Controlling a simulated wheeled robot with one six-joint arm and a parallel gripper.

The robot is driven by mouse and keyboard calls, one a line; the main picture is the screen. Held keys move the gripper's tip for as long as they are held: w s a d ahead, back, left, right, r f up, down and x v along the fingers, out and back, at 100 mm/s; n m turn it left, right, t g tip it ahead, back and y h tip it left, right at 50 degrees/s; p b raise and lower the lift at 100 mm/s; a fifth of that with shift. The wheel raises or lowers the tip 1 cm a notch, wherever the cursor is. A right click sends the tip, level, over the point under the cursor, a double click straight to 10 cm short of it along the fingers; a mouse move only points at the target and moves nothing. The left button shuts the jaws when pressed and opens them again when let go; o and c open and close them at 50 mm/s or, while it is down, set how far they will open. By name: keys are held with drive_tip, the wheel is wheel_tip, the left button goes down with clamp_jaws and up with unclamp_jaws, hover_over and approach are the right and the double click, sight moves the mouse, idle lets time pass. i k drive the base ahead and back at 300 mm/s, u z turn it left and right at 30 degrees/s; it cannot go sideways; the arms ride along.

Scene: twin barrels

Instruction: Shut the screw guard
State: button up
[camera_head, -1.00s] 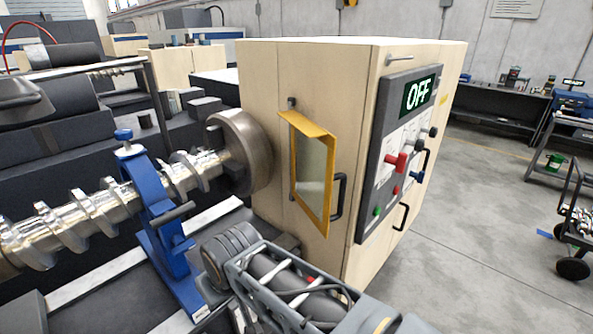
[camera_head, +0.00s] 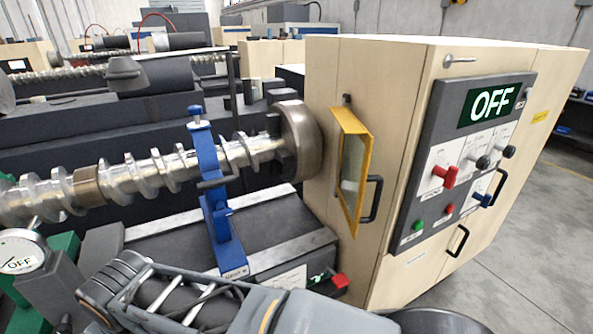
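The screw guard appears to be the yellow-framed panel with a clear window (camera_head: 365,181), hinged on the face of the beige machine cabinet (camera_head: 400,85). It stands out from the cabinet at an angle, swung open. A black handle (camera_head: 374,200) shows just right of it. The shiny screw (camera_head: 150,175) runs from the left into the round chuck (camera_head: 298,140), left of the panel. My arm crosses the bottom of the view, below and in front of the machine. My gripper's fingertips cannot be made out.
A blue steady rest (camera_head: 215,195) stands around the screw. The control panel (camera_head: 470,150) reads OFF and carries red, green and black controls. Open grey floor (camera_head: 530,265) lies to the right of the cabinet.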

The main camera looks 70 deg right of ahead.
sight(350, 124)
drive_tip(key=u, duration=0.55)
drive_tip(key=k, duration=1.5)
drive_tip(key=z, duration=3.7)
drive_tip(key=k, duration=0.8)
drive_tip(key=u, duration=1.55)
drive_tip(key=i, duration=0.5)
drive_tip(key=z, duration=0.05)
